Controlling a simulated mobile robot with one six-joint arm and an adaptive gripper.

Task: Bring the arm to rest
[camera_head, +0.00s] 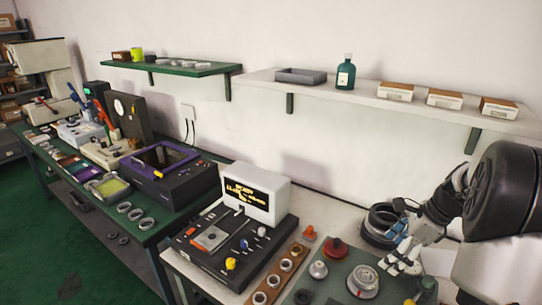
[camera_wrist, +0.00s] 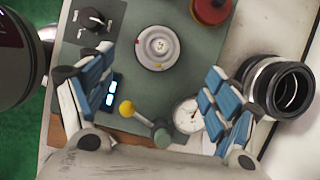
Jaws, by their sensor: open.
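My gripper (camera_head: 401,256) is at the lower right in the head view, at the end of my arm, over the right part of the bench. In the wrist view its two blue-padded fingers stand wide apart (camera_wrist: 158,98), with nothing held between them. How high the gripper is above these is hard to tell.
A black and silver ring-shaped part (camera_wrist: 284,87) is close by the right finger. A red round part (camera_head: 334,248) and a wooden strip with rings (camera_head: 278,275) are to the left in the head view. A white shelf (camera_head: 440,113) with boxes hangs behind.

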